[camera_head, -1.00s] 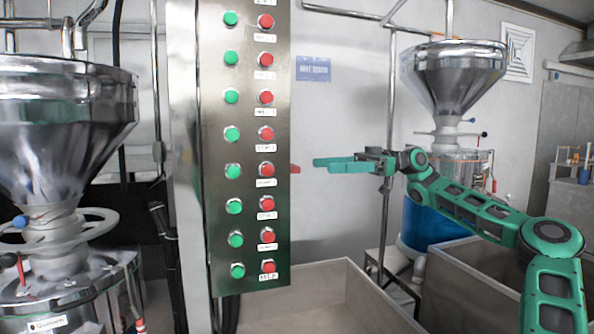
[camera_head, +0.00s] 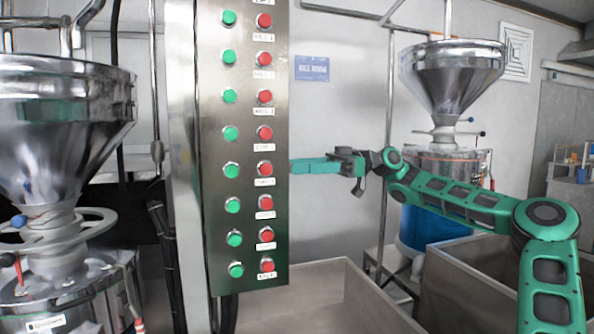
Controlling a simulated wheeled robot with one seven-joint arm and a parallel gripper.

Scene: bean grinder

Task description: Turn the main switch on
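The control panel (camera_head: 246,205) is a tall metal box with a column of green buttons and a column of red buttons. My gripper (camera_head: 297,166) points left, with its green fingertips at the panel's right edge, about level with the lower middle buttons. The small red part seen earlier on that side, possibly the main switch, is hidden now behind the fingers or the panel edge. I cannot tell whether the fingers touch it or hold it. The fingers overlap from this side, so their opening does not show.
A steel hopper grinder (camera_head: 60,110) stands at the left, close to the panel. Another hopper (camera_head: 452,75) stands behind my arm at the right. Open grey bins (camera_head: 330,290) lie below. A blue sign (camera_head: 312,68) hangs on the back wall.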

